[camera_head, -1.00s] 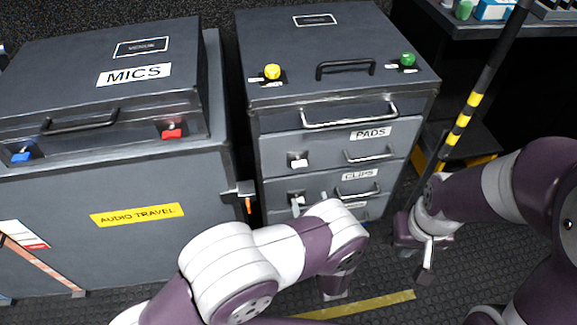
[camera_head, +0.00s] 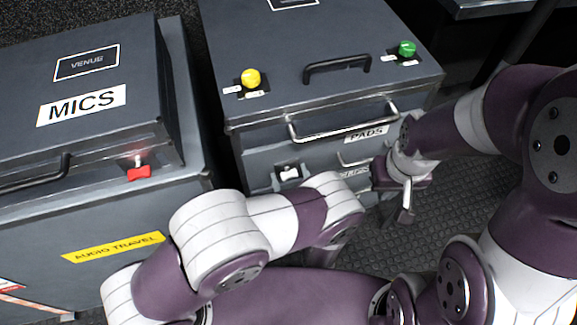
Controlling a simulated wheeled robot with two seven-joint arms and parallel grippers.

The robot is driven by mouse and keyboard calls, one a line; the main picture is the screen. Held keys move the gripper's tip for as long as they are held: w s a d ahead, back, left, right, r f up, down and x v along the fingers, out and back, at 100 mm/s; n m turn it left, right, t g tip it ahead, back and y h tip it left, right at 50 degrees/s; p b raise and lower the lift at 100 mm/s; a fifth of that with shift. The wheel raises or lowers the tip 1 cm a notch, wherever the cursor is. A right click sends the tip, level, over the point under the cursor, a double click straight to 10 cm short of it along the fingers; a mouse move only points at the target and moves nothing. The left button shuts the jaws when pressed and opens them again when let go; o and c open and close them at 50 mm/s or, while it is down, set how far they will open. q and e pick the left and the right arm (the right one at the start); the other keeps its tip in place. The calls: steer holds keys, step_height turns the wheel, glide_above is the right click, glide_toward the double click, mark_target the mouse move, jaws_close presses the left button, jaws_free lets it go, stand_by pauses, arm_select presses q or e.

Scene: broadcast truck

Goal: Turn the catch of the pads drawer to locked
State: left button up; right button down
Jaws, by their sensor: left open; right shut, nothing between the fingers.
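The pads drawer (camera_head: 322,164) is in the front of the dark grey cabinet, with its "PADS" label (camera_head: 366,134) and a small handle at the right, partly behind my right arm. Its catch (camera_head: 288,173) is a small white knob on a dark plate at the drawer's left. I cannot tell which way it is turned. My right gripper (camera_head: 406,214) is shut and empty, pointing down in front of the cabinet's right side, to the right of the catch. My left gripper (camera_head: 325,256) is open, low in front of the cabinet below the catch, mostly hidden by its own wrist.
A long metal handle (camera_head: 340,128) juts out above the drawer. The cabinet top has a yellow knob (camera_head: 251,78), a green knob (camera_head: 407,48) and a black handle (camera_head: 337,67). The MICS case (camera_head: 90,140) with a red latch (camera_head: 139,173) stands left. Floor shows at right.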

arm_select(q)
steer(key=c, duration=1.1)
steer(key=shift+o, duration=0.2)
steer(key=shift+r+m, duration=0.15)
steer(key=shift+m, duration=0.25)
steer(key=shift+m+p, duration=0.3)
steer(key=shift+m, duration=0.2)
steer(key=o, duration=1.1)
steer(key=shift+c, duration=0.2)
